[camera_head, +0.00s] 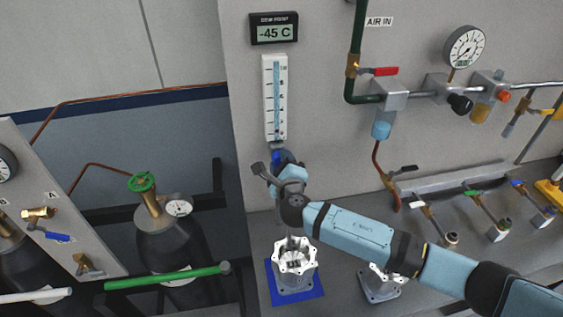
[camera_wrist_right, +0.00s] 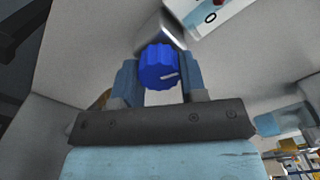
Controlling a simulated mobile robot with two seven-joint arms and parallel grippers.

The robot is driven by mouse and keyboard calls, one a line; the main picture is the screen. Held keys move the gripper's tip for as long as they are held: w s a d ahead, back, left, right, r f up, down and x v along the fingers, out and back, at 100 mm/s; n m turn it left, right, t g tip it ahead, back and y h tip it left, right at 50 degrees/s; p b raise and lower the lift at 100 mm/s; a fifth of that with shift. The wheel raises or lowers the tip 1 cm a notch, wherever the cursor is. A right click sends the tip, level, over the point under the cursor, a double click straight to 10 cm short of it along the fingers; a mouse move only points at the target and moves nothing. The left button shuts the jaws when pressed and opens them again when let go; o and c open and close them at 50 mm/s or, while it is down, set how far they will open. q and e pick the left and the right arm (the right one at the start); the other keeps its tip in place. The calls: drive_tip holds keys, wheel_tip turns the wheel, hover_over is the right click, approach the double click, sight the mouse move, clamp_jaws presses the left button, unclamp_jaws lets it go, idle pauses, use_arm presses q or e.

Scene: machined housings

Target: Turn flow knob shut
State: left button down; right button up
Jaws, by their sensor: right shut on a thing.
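The blue ribbed flow knob (camera_head: 277,157) sits at the bottom of the flow meter (camera_head: 275,98) on the grey wall panel. In the head view it is mostly hidden behind my right gripper (camera_head: 281,166). In the right wrist view the knob (camera_wrist_right: 157,66) is between the two blue fingers of my right gripper (camera_wrist_right: 159,76), which is shut on it. A white line on the knob's face points right and slightly up in that view. The float in the meter is too small to make out. My left gripper is not in view.
A display (camera_head: 273,29) above the meter reads -45 C. Pipework with a red-handled valve (camera_head: 380,71) is to the right, gas cylinders (camera_head: 172,250) to the left.

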drive_tip(key=shift+r+n, duration=0.1)
drive_tip(key=shift+n, duration=1.8)
drive_tip(key=o, duration=0.9)
drive_tip(key=shift+o, duration=0.2)
